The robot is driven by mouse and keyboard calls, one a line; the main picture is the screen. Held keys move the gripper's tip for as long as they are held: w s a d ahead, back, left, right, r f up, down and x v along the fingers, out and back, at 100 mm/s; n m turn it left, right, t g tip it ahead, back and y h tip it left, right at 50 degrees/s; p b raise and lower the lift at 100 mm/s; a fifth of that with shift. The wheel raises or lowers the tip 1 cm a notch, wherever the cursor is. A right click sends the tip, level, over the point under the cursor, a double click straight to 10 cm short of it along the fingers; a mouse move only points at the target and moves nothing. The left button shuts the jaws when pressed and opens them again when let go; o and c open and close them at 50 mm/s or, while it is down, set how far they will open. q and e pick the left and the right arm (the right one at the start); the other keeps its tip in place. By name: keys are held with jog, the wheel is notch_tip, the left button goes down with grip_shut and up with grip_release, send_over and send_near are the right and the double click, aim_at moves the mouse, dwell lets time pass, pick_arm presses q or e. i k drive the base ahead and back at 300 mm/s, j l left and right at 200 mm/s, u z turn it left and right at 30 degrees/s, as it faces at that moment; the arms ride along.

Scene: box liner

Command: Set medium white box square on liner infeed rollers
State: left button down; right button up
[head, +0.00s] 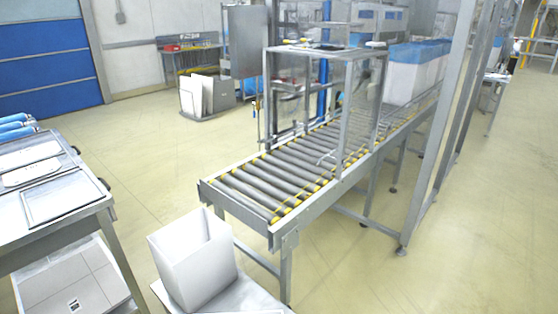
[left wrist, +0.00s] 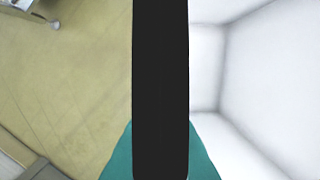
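A white box (head: 192,262) stands upright and open at the top, on a light surface (head: 245,295) at the bottom of the head view. The infeed rollers (head: 262,187) are behind it and to the right; their near end looks empty. Neither gripper shows in the head view. In the left wrist view, a black bar and teal parts of my left gripper (left wrist: 160,150) cover the middle. White box walls (left wrist: 270,75) fill the right side and floor fills the left. I cannot tell which box this is, or whether the fingers touch it.
A metal frame (head: 345,115) stands over the rollers. White boxes with blue liners (head: 415,75) stand farther along the line. Open floor (head: 165,165) lies between table and conveyor.

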aim_at(267, 181)
jog(key=i+l+u, duration=0.25)
jog(key=l, duration=0.15)
jog(key=l+u, duration=0.25)
jog(key=l, duration=0.15)
jog(key=i+l+u, duration=0.25)
jog(key=l, duration=0.2)
jog(key=i+l+u, duration=0.1)
jog(key=l, duration=1.05)
jog(key=i+l+u, duration=0.15)
jog(key=l, duration=1)
jog(key=k, duration=0.05)
